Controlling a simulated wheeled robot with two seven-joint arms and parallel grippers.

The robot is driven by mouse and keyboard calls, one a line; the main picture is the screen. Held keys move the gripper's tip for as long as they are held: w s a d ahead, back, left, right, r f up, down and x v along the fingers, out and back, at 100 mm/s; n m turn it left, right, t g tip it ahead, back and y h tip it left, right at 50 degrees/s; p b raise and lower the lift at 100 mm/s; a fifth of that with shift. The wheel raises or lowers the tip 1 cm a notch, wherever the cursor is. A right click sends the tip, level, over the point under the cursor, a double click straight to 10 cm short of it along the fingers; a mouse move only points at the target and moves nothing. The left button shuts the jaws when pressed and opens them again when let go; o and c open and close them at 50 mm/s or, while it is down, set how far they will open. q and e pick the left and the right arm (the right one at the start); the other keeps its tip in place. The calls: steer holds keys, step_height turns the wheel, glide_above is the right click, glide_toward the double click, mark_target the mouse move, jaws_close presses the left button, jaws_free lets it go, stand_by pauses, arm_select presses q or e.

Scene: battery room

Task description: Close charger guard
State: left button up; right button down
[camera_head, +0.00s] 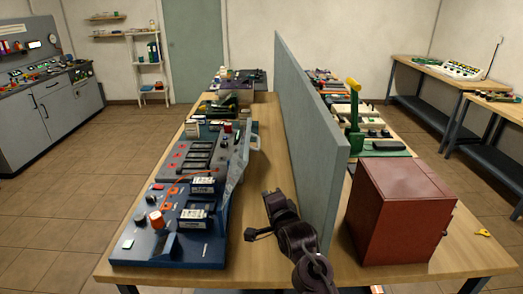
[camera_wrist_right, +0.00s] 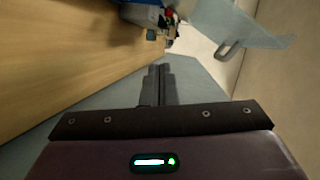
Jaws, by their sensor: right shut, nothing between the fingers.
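The charger station (camera_head: 170,230) is a blue unit with battery packs, knobs and buttons at the near left of the wooden table. A translucent, pale guard (camera_head: 236,168) stands raised and tilted along its right side. In the right wrist view the guard (camera_wrist_right: 235,22) shows at the upper right with a dark loop handle (camera_wrist_right: 229,50). My right gripper (camera_head: 268,196) is right of the station, beside the grey divider and apart from the guard. In the wrist view its fingers (camera_wrist_right: 158,72) are together and empty. My left gripper is not in view.
A tall grey divider (camera_head: 312,140) runs along the table just right of my right arm. A dark red box (camera_head: 400,212) stands beyond it. More equipment (camera_head: 235,85) lines the table's far end. A strip of bare wood (camera_head: 262,165) lies between station and divider.

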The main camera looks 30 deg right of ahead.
steer(key=w+d+r+m+t+h, duration=0.2)
steer(key=d+r+m, duration=0.1)
steer(key=r+m, duration=0.3)
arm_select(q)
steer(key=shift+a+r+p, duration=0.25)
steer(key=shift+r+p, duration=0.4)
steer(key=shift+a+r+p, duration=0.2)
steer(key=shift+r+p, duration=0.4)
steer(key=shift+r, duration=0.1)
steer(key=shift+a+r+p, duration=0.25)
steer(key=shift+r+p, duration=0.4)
arm_select(e)
steer(key=r+x, duration=0.1)
steer(key=x, duration=0.9)
steer(key=shift+d+r, duration=0.25)
steer(key=shift+r, duration=0.15)
